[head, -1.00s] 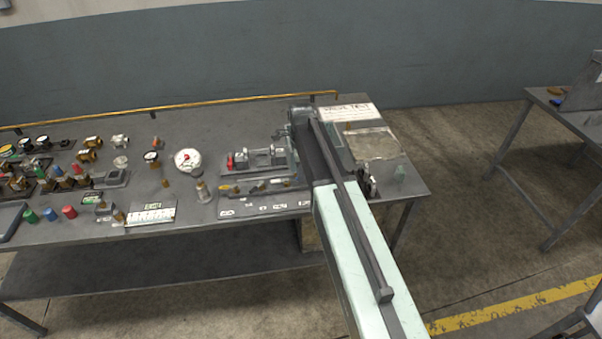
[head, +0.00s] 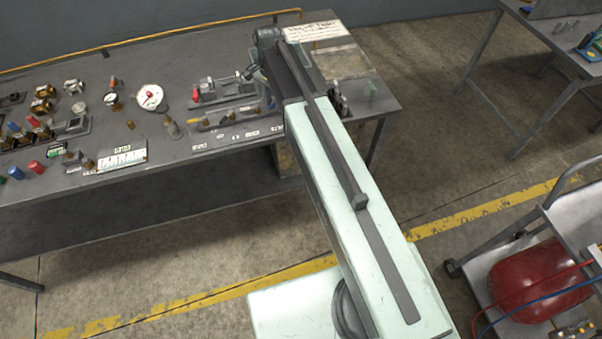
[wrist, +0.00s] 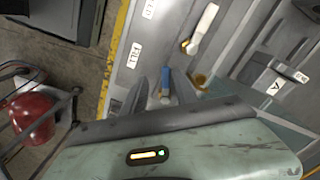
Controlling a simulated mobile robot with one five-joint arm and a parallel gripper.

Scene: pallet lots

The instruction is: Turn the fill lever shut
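In the wrist view a blue-tipped lever (wrist: 165,83) stands beside the label FILL (wrist: 134,55) on a grey panel strip. My gripper (wrist: 163,88) has its two dark fingers apart, one on each side of this lever. The lever looks closer to the right finger; I cannot tell whether they touch. A white lever (wrist: 203,28) with a yellow base lies further up the strip, and a brass part (wrist: 200,81) is right of the fingers. In the head view my gripper (head: 254,76) is over the valve panel (head: 230,118), and the fill lever cannot be made out.
A clamp fixture (head: 222,90) stands behind the panel. A gauge (head: 150,97), coloured caps and fittings crowd the bench's left. A white sign (head: 315,30) lies at the back right. A cart with a red tank (head: 530,283) stands on the floor at right.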

